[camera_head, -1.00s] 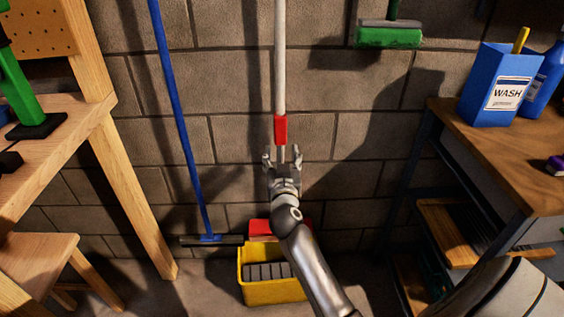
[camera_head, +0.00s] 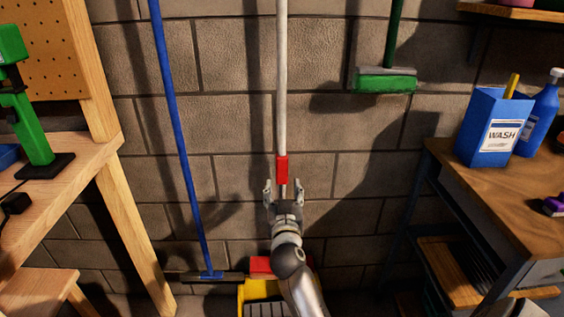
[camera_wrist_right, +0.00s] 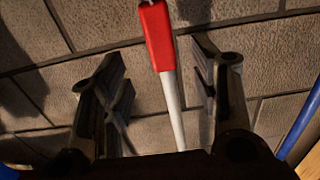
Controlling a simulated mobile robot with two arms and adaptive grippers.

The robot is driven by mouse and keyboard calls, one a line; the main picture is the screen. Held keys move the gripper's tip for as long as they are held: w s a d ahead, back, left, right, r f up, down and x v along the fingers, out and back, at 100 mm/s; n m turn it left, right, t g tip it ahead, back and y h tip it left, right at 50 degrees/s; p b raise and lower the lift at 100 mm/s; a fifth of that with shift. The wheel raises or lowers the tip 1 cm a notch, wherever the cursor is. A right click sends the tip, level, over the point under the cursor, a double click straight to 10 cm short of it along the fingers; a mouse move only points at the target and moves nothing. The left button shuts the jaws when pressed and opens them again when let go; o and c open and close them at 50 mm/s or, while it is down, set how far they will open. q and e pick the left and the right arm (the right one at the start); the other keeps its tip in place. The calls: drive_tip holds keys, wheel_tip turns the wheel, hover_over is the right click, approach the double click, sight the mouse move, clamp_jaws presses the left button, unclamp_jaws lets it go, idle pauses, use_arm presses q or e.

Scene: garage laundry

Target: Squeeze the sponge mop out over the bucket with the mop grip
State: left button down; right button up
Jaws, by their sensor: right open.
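The sponge mop has a long white handle (camera_head: 282,80) standing upright against the block wall. A red mop grip (camera_head: 282,170) sits on its lower part; it also shows in the right wrist view (camera_wrist_right: 157,36). My right gripper (camera_head: 285,190) is open just below the red grip. In the right wrist view its fingers (camera_wrist_right: 160,90) stand on either side of the white shaft, apart from it. The yellow bucket (camera_head: 243,292) is on the floor below, partly cut off and hidden by my right arm. A red piece (camera_head: 260,265) shows at its back edge. The mop's sponge is hidden. My left gripper is not in view.
A blue-handled squeegee (camera_head: 178,130) leans on the wall to the left. A green brush (camera_head: 385,80) hangs at the upper right. A wooden workbench (camera_head: 75,165) stands left, and a table (camera_head: 500,200) with a WASH box (camera_head: 490,130) stands right.

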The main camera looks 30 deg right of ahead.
sight(282, 166)
drive_tip(key=x, duration=0.3)
drive_tip(key=r+x, duration=0.1)
drive_tip(key=x, duration=0.2)
drive_tip(key=r+x, duration=0.1)
drive_tip(key=x, duration=0.2)
drive_tip(key=shift+w+d+p, duration=0.2)
drive_tip(key=shift+w+p, duration=0.15)
drive_tip(key=shift+w+d, duration=0.15)
drive_tip(key=shift+w, duration=0.15)
drive_tip(key=shift+w+d+r, duration=0.1)
drive_tip(key=shift+w+d, duration=0.1)
drive_tip(key=shift+w, duration=0.15)
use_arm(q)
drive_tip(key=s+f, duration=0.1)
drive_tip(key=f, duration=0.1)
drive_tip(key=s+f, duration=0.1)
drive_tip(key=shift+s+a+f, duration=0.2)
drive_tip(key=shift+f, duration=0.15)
use_arm(e)
clamp_jaws()
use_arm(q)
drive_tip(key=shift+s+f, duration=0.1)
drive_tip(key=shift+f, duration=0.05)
